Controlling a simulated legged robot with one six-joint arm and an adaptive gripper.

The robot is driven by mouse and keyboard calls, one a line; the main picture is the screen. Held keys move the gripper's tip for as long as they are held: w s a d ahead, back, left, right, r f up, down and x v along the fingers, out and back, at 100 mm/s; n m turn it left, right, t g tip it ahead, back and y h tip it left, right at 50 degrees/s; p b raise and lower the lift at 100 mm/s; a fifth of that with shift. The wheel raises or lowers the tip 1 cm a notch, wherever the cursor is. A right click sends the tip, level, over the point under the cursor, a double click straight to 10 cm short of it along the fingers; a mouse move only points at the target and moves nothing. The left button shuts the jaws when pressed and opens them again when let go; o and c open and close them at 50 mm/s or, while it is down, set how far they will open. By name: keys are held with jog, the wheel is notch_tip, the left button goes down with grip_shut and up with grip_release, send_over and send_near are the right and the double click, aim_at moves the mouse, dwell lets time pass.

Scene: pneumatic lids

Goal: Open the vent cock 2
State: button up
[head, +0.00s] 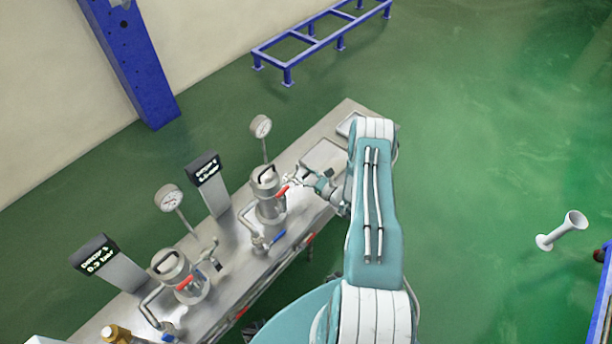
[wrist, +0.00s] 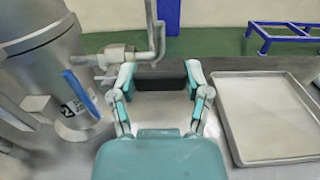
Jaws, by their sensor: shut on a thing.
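The vessel (head: 268,194) with a red lever (head: 281,192) stands at the middle of the bench. It also fills the left of the wrist view (wrist: 45,65), where a blue lever (wrist: 80,92) shows over a label reading 2. A small metal valve on a bent pipe (wrist: 118,52), which looks like vent cock 2, sticks out right of the vessel. My gripper (wrist: 160,75) is just beside this valve, its left finger close under it. A dark piece (wrist: 160,84) lies between my spread fingers, and the jaws are shut on it. Its link to the valve is not clear. In the head view my gripper (head: 307,181) is right of the vessel.
A shallow metal tray (wrist: 270,159) lies on the bench to the right. A second vessel (head: 181,278), gauges (head: 261,127) and display posts (head: 205,172) stand along the bench. The green floor to the right is mostly clear.

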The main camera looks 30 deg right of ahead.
jog(key=shift+w+r, duration=0.1)
jog(key=o, duration=1.2)
jog(key=shift+c, duration=0.2)
jog(key=v, duration=1.2)
